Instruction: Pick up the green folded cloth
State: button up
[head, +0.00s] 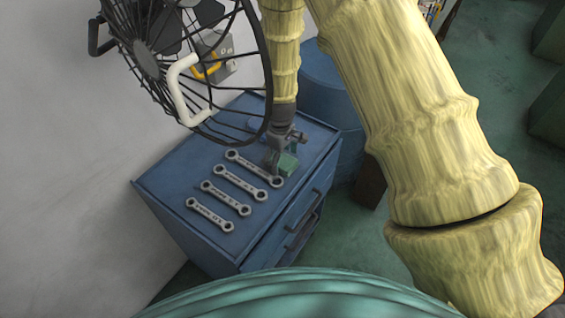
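The green folded cloth (288,164) is a small green block shape on the blue cabinet top, near its right edge, in the head view. My gripper (279,160) is directly at the cloth, coming down from above on my yellowish arm. The gripper's fingers overlap the cloth in the picture and hide part of it. I cannot tell whether the fingers are apart or closed on the cloth, or whether the cloth is lifted off the surface.
Several wrenches (227,185) lie in a row on the blue cabinet (255,222), left of and in front of the cloth. A black wire fan (150,75) stands at the upper left. A blue barrel (325,85) is behind the cabinet. Green floor (400,260) lies to the right.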

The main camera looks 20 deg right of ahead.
aim_at(281, 159)
jog(key=c, duration=1)
jog(key=shift+s, duration=0.1)
jog(key=shift+r+b, duration=1.1)
jog(key=shift+r, duration=0.5)
jog(key=s+a+r+b, duration=0.1)
jog(key=s+b, duration=0.4)
jog(key=s, duration=1)
jog(key=shift+s+a+r, duration=0.3)
jog(key=shift+a+r, duration=0.1)
jog(key=shift+a, duration=0.5)
